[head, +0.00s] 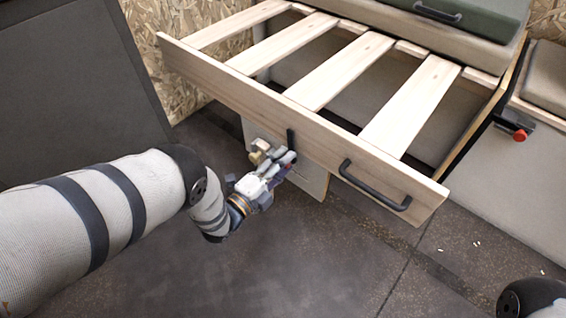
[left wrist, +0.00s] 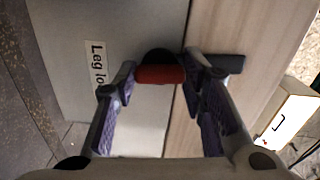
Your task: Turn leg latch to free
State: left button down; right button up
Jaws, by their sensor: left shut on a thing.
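The leg latch shows in the left wrist view as a red grip (left wrist: 160,75) on a dark round base, with a black bar to its right. A label reading "Leg lo…" (left wrist: 97,65), partly hidden, is on the grey panel beside it. In the head view a black upright latch bar (head: 291,139) sits on the front rail of the slatted frame. My left gripper (head: 283,164) is at the latch under the rail, and its fingers (left wrist: 163,78) are closed on the red grip. My right gripper is out of view.
The pale slatted frame's front rail (head: 250,95) spans above my left gripper, with a black pull handle (head: 375,186) to the right. A leg panel (head: 312,181) hangs below. A red knob (head: 520,135) sits far right. The dark floor (head: 300,260) in front is clear.

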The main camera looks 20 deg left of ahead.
pick_arm(q)
jog(key=shift+a+m, duration=0.15)
jog(key=shift+m, duration=0.55)
jog(key=c, duration=1)
grip_release()
jog(key=shift+s, duration=0.1)
jog(key=v, duration=1.1)
jog(key=shift+s, duration=0.4)
jog(key=shift+a, duration=0.1)
